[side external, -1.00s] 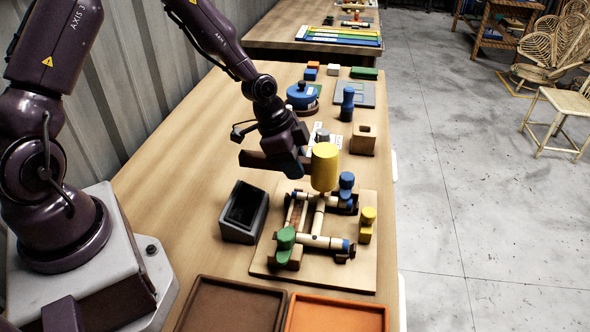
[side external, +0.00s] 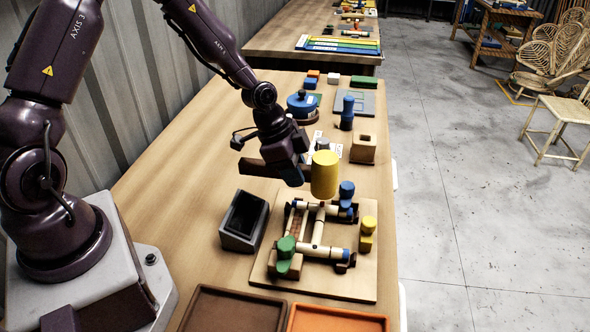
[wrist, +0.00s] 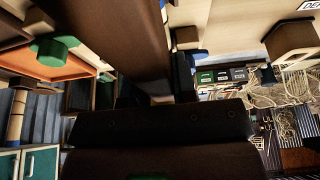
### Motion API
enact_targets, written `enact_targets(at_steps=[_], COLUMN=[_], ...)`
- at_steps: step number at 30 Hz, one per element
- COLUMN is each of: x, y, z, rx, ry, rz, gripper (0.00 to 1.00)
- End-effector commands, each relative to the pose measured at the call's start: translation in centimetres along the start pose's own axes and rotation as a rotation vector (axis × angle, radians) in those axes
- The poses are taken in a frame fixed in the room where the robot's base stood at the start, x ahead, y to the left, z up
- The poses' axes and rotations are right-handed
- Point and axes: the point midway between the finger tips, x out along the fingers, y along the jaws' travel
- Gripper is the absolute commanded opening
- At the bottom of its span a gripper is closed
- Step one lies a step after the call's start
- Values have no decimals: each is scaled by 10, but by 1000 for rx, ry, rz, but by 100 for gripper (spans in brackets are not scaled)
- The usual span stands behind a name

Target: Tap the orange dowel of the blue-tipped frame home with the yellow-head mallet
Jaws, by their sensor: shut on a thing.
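The mallet's yellow head (side external: 325,175) is over the far part of the assembly. Its dark brown handle (side external: 252,167) runs left through my gripper (side external: 291,174), which is shut on it. The handle also crosses the upper part of the wrist view (wrist: 135,40). The pale rattan frame (side external: 318,232) lies below the head in a fixture on a wooden board (side external: 340,287), with a blue tip (side external: 346,255) at its near right. I cannot pick out the orange dowel. Whether the head touches anything below it is unclear.
A green-topped clamp (side external: 286,246), a blue-topped clamp (side external: 347,189) and a yellow-topped post (side external: 368,226) stand around the frame. A dark open box (side external: 243,221) is to the left. Brown (side external: 205,292) and orange (side external: 335,310) trays lie in front.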

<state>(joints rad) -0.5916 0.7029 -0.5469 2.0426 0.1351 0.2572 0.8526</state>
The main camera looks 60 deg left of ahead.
Motion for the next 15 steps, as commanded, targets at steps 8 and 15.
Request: enact_targets(at_steps=[8, 15], x=[31, 30], y=[0, 0], z=[11, 11], rx=[0, 0], ry=[2, 2], rz=[-1, -1], gripper=[0, 0])
